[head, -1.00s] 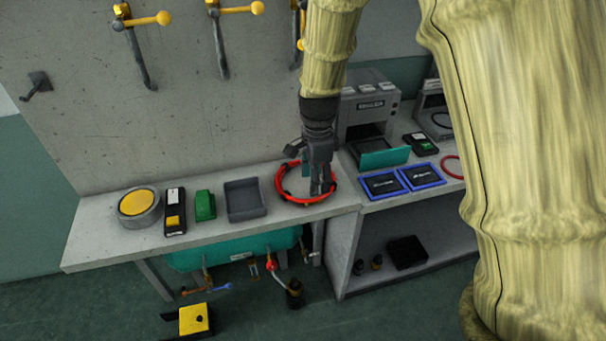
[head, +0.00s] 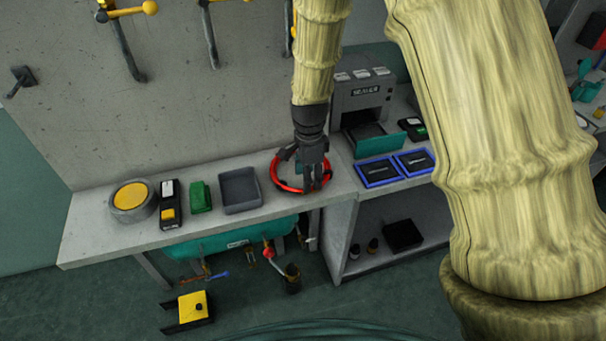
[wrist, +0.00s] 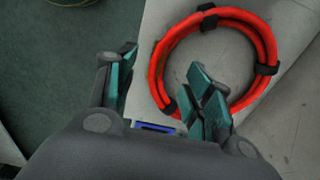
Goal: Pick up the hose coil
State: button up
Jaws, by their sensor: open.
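The hose coil (head: 281,184) is a red-orange ring with black straps, lying flat on the grey bench near its right end. It also shows in the wrist view (wrist: 265,42), at the upper right. My gripper (head: 312,184) is above the coil's right side in the head view and hides part of it. In the wrist view my gripper (wrist: 165,88) is open, with its teal-padded fingers spread apart. The right finger overlaps the coil's near part and opening; the left finger is over the bench edge and floor.
Left of the coil on the bench (head: 100,241) stand a grey tray (head: 240,190), a green block (head: 201,197), a black-yellow device (head: 168,204) and a round yellow-topped drum (head: 130,200). Blue-framed panels (head: 379,172) and a grey machine (head: 362,98) stand to the right.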

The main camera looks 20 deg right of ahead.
jog(key=shift+w+d+f+p, duration=0.15)
jog(key=shift+f+p, duration=0.25)
jog(key=shift+f, duration=0.4)
jog(key=shift+f+p, duration=0.4)
jog(key=shift+f, duration=1.1)
grip_shut()
jog(key=shift+w+r, duration=0.1)
jog(key=shift+r, duration=0.05)
jog(key=shift+r+b, duration=0.9)
jog(key=shift+r, duration=0.75)
jog(key=s+d+r+b, duration=0.1)
jog(key=s+d+b, duration=0.1)
jog(key=s, duration=1.4)
jog(key=shift+r+b, duration=0.25)
jog(key=shift+b, duration=0.65)
